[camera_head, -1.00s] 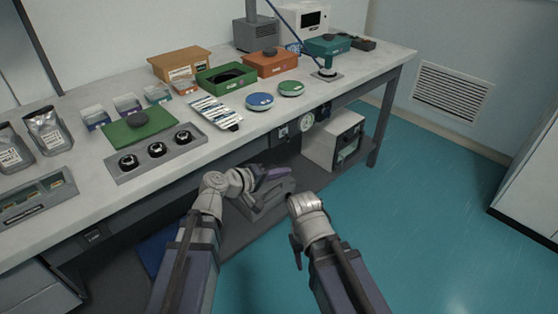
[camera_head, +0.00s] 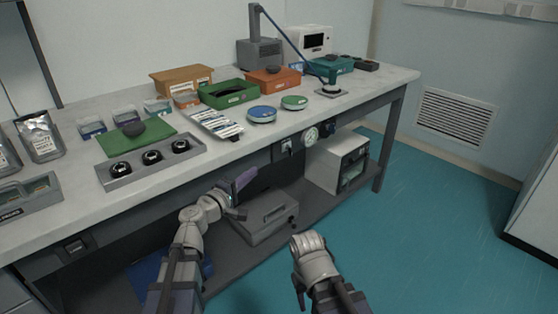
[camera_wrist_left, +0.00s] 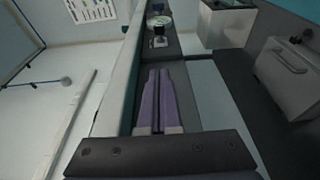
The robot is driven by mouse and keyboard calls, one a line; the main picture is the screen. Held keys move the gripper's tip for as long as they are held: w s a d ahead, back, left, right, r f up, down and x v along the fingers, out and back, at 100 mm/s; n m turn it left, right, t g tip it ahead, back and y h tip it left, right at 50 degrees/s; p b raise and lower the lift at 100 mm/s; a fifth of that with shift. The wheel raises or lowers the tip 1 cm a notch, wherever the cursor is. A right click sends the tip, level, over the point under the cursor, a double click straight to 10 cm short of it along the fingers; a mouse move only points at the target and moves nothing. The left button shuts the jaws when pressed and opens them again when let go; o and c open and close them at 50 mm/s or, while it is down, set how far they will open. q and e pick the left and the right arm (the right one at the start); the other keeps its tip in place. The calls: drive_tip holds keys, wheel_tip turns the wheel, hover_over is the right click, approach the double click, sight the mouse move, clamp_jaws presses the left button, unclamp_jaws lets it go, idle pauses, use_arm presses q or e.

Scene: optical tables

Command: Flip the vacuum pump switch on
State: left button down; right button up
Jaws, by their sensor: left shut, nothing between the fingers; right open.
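A small switch box (camera_head: 287,146), seemingly the pump switch, is on the front panel under the tabletop, beside a round white gauge (camera_head: 310,137). In the left wrist view the switch (camera_wrist_left: 158,41) is beyond my fingertips, with the gauge (camera_wrist_left: 158,21) past it. Its lever position is too small to tell. My left gripper (camera_head: 246,179) is shut and empty, below the table edge, left of and lower than the switch, apart from it. Its purple fingers also show in the left wrist view (camera_wrist_left: 157,72). My right gripper (camera_head: 300,291) is open, low in front of the shelf.
The tabletop (camera_head: 225,158) overhangs above my left gripper. On the lower shelf stand a grey case with a handle (camera_head: 265,217) and a white boxy device (camera_head: 338,163). A black-knobbed tray (camera_head: 150,165) lies near the table edge. The teal floor at right is clear.

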sight(291, 152)
use_arm(q)
drive_tip(key=x, duration=1)
drive_tip(key=shift+w, duration=0.1)
drive_tip(key=shift+w+d, duration=0.2)
drive_tip(key=shift+d, duration=0.9)
drive_tip(key=shift+w+d, duration=0.2)
drive_tip(key=shift+d, duration=0.65)
